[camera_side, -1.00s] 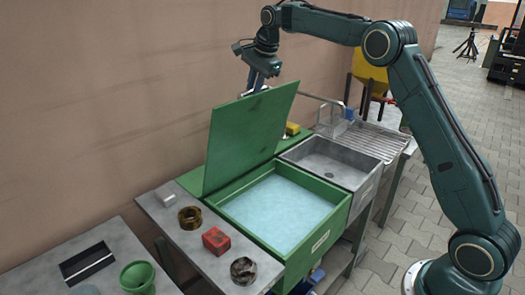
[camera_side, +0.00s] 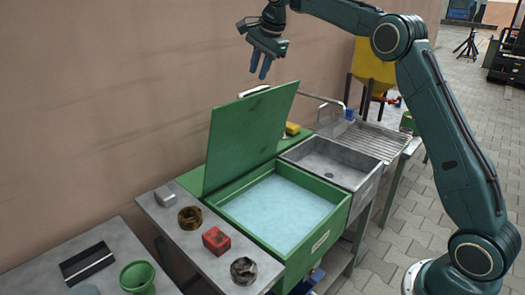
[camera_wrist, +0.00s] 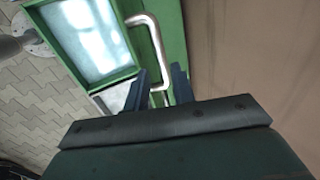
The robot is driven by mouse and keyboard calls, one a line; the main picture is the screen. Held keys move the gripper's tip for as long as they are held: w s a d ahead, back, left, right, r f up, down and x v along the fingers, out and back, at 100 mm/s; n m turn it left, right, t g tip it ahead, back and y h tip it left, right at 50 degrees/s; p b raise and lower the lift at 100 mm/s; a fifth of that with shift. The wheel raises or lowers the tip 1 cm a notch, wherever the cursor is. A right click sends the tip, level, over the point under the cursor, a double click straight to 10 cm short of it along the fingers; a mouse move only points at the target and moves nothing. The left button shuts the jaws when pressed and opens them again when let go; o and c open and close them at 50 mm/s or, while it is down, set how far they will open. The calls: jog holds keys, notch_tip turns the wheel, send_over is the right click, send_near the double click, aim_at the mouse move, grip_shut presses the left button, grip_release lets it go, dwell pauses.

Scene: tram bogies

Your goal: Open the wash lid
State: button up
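Pale blue liquid (camera_side: 278,208) shows in the open tank. The lid's metal handle (camera_wrist: 152,42) shows in the wrist view; in the side view only a bit of it (camera_side: 254,90) peeks over the lid's top edge. My gripper (camera_side: 259,75) is open and empty above the lid's top edge, apart from it. In the wrist view the fingers (camera_wrist: 159,72) appear either side of the handle's near end, with nothing held.
A grey sink (camera_side: 330,163) with a tap and a ribbed drainer (camera_side: 375,142) adjoins the tank on the right. A brass ring (camera_side: 190,218), a red block (camera_side: 216,240) and a dark ring (camera_side: 243,270) lie on the left bench. The wall is close behind the lid.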

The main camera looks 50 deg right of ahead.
jog(key=shift+v, duration=0.9)
jog(key=shift+s, duration=0.1)
jog(key=s+a+r+n, duration=0.2)
jog(key=s+a+n, duration=0.3)
jog(key=s, duration=0.5)
jog(key=s+a+r+n, duration=0.2)
jog(key=s+a+n, duration=0.2)
jog(key=s, duration=0.6)
jog(key=s+a+f+n, duration=0.1)
jog(key=s+f+n, duration=0.3)
jog(key=s, duration=0.7)
jog(key=s+f+n+t, duration=0.1)
jog(key=s+f+n, duration=0.4)
jog(key=s+f, duration=0.4)
jog(key=shift+s+a, duration=0.35)
jog(key=shift+s, duration=0.6)
